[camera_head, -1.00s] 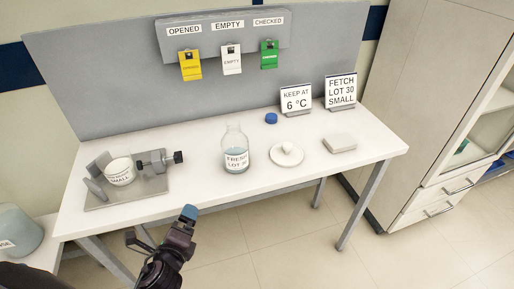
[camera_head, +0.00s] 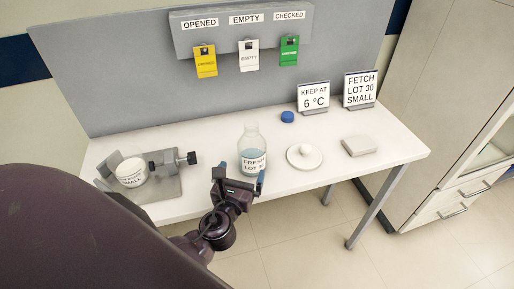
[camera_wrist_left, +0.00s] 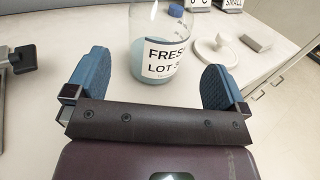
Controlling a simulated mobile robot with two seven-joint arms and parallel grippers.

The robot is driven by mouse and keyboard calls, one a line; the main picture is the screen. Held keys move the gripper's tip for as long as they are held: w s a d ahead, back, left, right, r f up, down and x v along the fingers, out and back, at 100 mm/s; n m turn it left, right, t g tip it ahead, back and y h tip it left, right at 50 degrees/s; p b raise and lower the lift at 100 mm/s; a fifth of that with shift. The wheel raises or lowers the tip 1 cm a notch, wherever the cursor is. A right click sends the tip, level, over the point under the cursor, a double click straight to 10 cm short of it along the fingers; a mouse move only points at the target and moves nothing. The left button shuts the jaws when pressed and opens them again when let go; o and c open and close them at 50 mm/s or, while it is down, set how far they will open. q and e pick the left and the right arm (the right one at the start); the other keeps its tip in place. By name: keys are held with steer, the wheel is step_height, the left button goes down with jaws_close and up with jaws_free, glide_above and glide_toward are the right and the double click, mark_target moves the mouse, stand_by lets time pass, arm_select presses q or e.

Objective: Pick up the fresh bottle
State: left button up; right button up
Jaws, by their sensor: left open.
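The fresh bottle (camera_head: 252,150) is clear glass with pale blue liquid and a white label reading "FRESH LOT 30". It stands upright on the white table. My left gripper (camera_head: 241,180) is open at the table's front edge, just in front of the bottle. In the left wrist view the bottle (camera_wrist_left: 158,55) stands ahead of and between the two blue fingertips of my left gripper (camera_wrist_left: 152,82). My right gripper is not in view.
A small labelled container (camera_head: 131,172) sits in a grey clamp fixture (camera_head: 170,187) at left. Signs (camera_head: 313,97) and a grey back panel (camera_head: 110,80) stand behind.

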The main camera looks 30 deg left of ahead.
mark_target(252, 148)
arm_select(q)
steer(key=shift+p+x, duration=0.4)
steer(key=shift+x, duration=4.4)
steer(key=shift+f, duration=0.1)
steer(key=c, duration=0.8)
steer(key=shift+c, duration=1)
